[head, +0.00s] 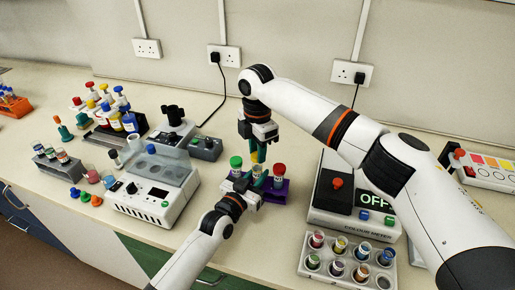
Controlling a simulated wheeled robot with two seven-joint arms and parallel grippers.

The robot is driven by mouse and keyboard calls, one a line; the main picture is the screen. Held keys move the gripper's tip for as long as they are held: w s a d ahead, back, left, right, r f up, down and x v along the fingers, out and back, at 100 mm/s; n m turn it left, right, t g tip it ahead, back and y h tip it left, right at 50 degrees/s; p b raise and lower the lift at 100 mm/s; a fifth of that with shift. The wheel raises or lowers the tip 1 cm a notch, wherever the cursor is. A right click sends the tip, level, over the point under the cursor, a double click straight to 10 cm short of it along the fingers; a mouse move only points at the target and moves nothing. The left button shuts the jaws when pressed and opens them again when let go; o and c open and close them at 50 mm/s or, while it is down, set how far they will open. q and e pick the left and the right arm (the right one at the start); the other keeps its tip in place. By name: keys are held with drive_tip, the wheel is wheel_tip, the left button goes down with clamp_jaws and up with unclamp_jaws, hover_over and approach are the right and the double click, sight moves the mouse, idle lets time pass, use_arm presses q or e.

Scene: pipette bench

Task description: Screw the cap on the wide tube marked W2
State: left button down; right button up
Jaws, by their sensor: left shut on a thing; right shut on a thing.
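A purple rack (277,194) stands at the middle of the bench. A tube with a green cap (236,161) and one with a red cap (279,169) stand upright at it. My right gripper (257,146) points down above the rack, shut on a small yellow thing that looks like a cap (255,157). My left gripper (252,186) reaches in low from the front and is shut on a tube at the rack, right below the yellow cap. The fingers hide most of this tube. No W2 mark is readable, and I cannot tell whether cap and tube touch.
A white device with a grey lid (158,193) stands close on the left. My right arm spans the space above the meter. Bench behind the rack is fairly clear.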

sight(257, 178)
drive_tip(key=shift+f, duration=0.85)
drive_tip(key=shift+f, duration=0.6)
